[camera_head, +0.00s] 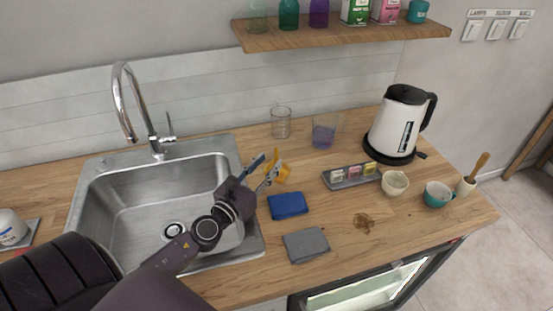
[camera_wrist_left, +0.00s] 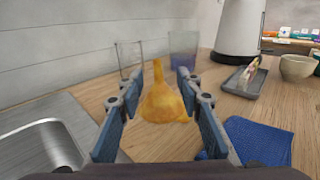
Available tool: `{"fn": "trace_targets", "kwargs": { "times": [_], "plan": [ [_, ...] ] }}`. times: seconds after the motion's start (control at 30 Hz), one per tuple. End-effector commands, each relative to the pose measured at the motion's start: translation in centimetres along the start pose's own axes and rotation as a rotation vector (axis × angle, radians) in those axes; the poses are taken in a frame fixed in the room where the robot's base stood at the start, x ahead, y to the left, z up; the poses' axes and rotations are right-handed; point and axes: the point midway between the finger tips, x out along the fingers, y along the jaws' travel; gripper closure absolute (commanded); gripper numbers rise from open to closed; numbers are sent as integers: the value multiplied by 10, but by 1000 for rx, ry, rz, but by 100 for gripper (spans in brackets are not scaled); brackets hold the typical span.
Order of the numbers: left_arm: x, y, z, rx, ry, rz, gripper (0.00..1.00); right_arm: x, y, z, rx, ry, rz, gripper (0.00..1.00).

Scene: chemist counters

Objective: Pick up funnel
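The funnel (camera_head: 281,170) is orange-yellow and stands on the wooden counter just right of the sink, behind the blue cloth. In the left wrist view the funnel (camera_wrist_left: 163,100) has its wide mouth down and its narrow spout up. My left gripper (camera_head: 266,170) is open, with its fingers pointing at the funnel. In the left wrist view the fingers (camera_wrist_left: 170,88) are on either side of the funnel, with a visible gap to each. My right gripper is not in view.
A blue cloth (camera_head: 288,205) and grey cloth (camera_head: 306,244) lie in front. A glass beaker (camera_head: 281,123) and a beaker with purple contents (camera_head: 324,134) stand behind. The sink (camera_head: 88,196) is left; a grey tray (camera_head: 341,184) and kettle (camera_head: 397,125) are right.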

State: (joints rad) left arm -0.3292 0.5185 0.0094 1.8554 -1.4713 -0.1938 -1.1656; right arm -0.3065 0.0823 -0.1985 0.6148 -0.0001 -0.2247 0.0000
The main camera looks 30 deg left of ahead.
Motion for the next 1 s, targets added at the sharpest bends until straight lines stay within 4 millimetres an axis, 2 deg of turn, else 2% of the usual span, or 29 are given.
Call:
{"fn": "trace_targets", "kwargs": {
  "times": [0.17, 0.5, 0.8, 1.0],
  "plan": [
    [17, 1, 0, -1, -2, 0, 67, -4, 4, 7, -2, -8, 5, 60],
    [58, 3, -5, 0, -1, 0, 67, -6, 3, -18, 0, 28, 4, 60],
    [61, 3, -5, 0, 0, -1, 67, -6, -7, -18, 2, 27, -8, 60],
    [61, 3, -5, 0, 0, -1, 89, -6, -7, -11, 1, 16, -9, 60]
  ]
}}
